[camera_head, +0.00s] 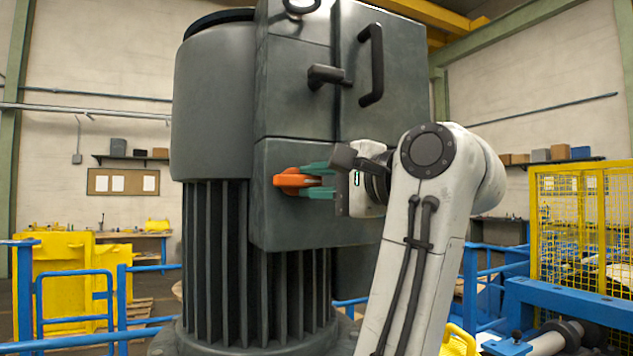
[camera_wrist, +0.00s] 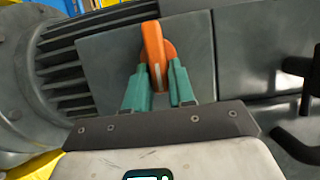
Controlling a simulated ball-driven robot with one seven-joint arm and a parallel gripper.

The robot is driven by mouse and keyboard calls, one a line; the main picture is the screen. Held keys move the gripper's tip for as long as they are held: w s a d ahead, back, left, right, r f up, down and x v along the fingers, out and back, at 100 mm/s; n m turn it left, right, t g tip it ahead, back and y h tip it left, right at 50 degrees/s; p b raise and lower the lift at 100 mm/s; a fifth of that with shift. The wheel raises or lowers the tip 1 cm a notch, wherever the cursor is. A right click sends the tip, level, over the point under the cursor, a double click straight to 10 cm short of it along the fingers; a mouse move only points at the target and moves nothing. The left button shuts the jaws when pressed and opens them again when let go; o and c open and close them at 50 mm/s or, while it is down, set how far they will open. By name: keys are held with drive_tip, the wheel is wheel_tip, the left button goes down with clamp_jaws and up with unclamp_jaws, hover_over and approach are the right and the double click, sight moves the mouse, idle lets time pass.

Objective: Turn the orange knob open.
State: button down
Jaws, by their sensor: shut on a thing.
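The orange knob (camera_head: 292,181) sits on the lower grey panel (camera_head: 290,226) of the motor's box. My gripper (camera_head: 312,180) reaches it from the right, with its green fingers shut on the knob's handle. In the wrist view the knob (camera_wrist: 157,50) stands between the two green fingertips of my gripper (camera_wrist: 159,84). A pale line shows on the knob's handle in that view. The knob's round base is partly hidden behind the handle and fingers.
Above the panel, a dark latch handle (camera_head: 326,76) and a long bar handle (camera_head: 371,65) stick out from the box. The finned motor (camera_head: 213,100) stands to the left. Blue railings (camera_head: 75,300) and a yellow mesh fence (camera_head: 580,215) stand farther out on both sides.

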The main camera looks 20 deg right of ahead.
drive_tip(key=shift+d+f, duration=0.1)
drive_tip(key=shift+f, duration=0.05)
drive_tip(key=c, duration=1)
unclamp_jaws()
drive_tip(key=shift+c, duration=0.2)
drive_tip(key=b+v, duration=0.2)
drive_tip(key=v, duration=0.8)
drive_tip(key=shift+s, duration=0.4)
drive_tip(key=shift+d, duration=0.1)
